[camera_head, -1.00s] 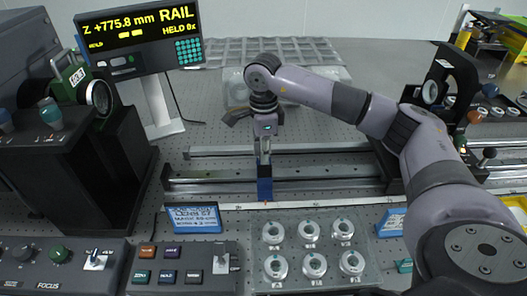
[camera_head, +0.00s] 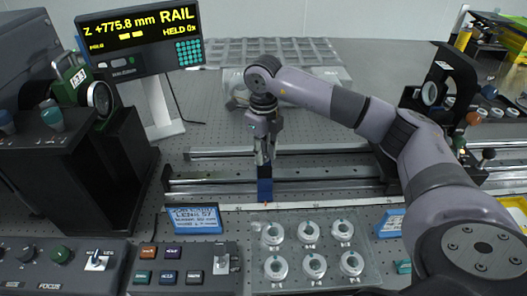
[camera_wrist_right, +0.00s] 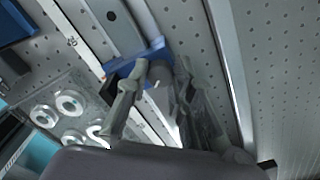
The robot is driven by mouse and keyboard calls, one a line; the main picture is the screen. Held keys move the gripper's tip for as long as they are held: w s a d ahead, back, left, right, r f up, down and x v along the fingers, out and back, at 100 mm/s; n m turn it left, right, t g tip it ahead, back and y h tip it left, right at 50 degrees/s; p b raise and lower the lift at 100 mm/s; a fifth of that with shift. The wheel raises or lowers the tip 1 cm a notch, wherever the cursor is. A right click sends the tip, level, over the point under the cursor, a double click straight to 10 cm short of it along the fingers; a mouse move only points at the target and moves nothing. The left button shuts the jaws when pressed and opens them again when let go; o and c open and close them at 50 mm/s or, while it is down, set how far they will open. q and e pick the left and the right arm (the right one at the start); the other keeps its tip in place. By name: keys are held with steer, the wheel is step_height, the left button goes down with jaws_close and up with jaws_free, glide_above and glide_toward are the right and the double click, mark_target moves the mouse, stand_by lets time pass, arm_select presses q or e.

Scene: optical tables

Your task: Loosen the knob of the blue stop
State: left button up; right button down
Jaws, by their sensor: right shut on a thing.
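The blue stop (camera_head: 265,189) sits on the front rail, near the middle of the head view. In the right wrist view the blue stop (camera_wrist_right: 150,54) shows behind the fingertips, with its grey knob (camera_wrist_right: 160,72) between them. My right gripper (camera_head: 264,160) points down from above the stop. In the wrist view my right gripper (camera_wrist_right: 157,85) has its fingers on both sides of the knob, shut on it. The knob is mostly hidden by the fingers in the head view. My left gripper is not in view.
A clear tray (camera_head: 374,262) of several ringed lenses lies in front of the rail (camera_head: 330,173). A blue-framed label (camera_head: 194,219) stands left of it, with button boxes at the front left. A display (camera_head: 140,38) stands at the back left. A black mount (camera_head: 440,85) stands right.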

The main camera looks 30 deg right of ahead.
steer(key=shift+w+r+m, duration=0.1)
steer(key=shift+r+m, duration=0.05)
steer(key=shift+m, duration=0.45)
steer(key=c, duration=1.4)
jaws_free()
step_height(320, 180, up, 12)
